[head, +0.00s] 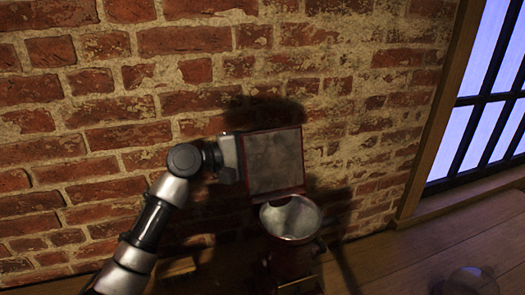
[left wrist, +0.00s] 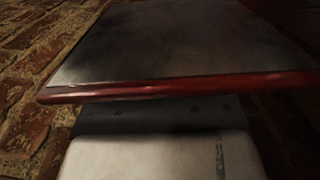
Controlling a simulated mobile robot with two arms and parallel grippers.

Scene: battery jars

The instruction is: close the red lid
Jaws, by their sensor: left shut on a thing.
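The red lid (head: 273,162) stands raised and roughly upright at the back of the red jar (head: 290,262). Its grey metal inner face shows within a thin red rim. The jar's round metal-rimmed mouth (head: 291,217) is uncovered below the lid. My left gripper (head: 239,159) is shut on the lid's left edge. In the left wrist view the lid (left wrist: 180,45) fills the upper part, its red edge running across the pale gripper (left wrist: 160,122). The fingertips themselves are hard to make out. My right gripper is not in view.
A brick wall (head: 100,90) rises close behind the jar and lid. A window with a wooden frame (head: 430,110) is at the right. A faint glassy object (head: 470,281) is at the lower right. The wooden surface (head: 400,255) between it and the jar looks clear.

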